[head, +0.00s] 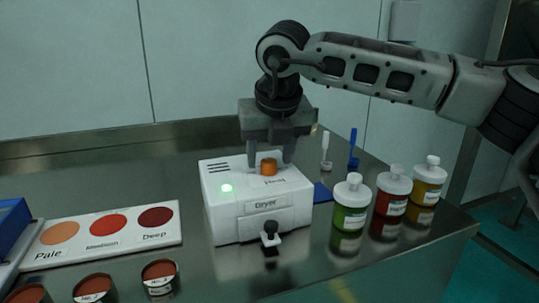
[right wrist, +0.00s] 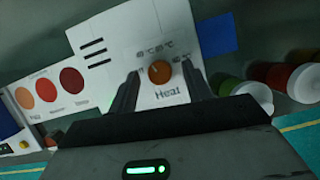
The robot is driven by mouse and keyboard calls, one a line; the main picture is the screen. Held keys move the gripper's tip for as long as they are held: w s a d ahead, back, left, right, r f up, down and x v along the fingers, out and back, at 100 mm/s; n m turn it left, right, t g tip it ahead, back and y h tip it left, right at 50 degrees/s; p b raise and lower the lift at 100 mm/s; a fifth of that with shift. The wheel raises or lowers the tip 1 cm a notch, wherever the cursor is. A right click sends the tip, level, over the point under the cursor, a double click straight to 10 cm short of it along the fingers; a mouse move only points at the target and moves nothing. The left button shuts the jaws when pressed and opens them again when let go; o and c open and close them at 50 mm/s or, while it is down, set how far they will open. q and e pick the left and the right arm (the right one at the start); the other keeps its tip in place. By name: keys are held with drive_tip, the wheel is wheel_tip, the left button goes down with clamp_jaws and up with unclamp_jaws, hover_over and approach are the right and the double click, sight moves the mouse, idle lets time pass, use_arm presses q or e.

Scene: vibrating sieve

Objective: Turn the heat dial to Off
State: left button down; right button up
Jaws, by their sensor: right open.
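The white dryer box (head: 226,208) stands on the metal table with a lit green light on its top. Its orange heat dial (head: 268,166) sits on the top face, and it also shows in the right wrist view (right wrist: 159,71) with "Heat" printed beside it. Temperature marks ring the dial; they are too small to read surely. My right gripper (head: 270,161) points down over the dryer. Its open fingers (right wrist: 160,82) stand on either side of the dial, with gaps visible in the right wrist view. My left gripper is not in view.
Green (head: 350,206), red (head: 392,190) and yellow (head: 428,180) bottles stand right of the dryer. A colour chart (head: 100,236) lies left, with several brown-red pots (head: 160,276) in front.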

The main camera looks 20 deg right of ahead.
drive_tip(key=shift+w+f, duration=0.15)
drive_tip(key=shift+f, duration=0.15)
drive_tip(key=c, duration=1)
drive_tip(key=shift+o, duration=0.2)
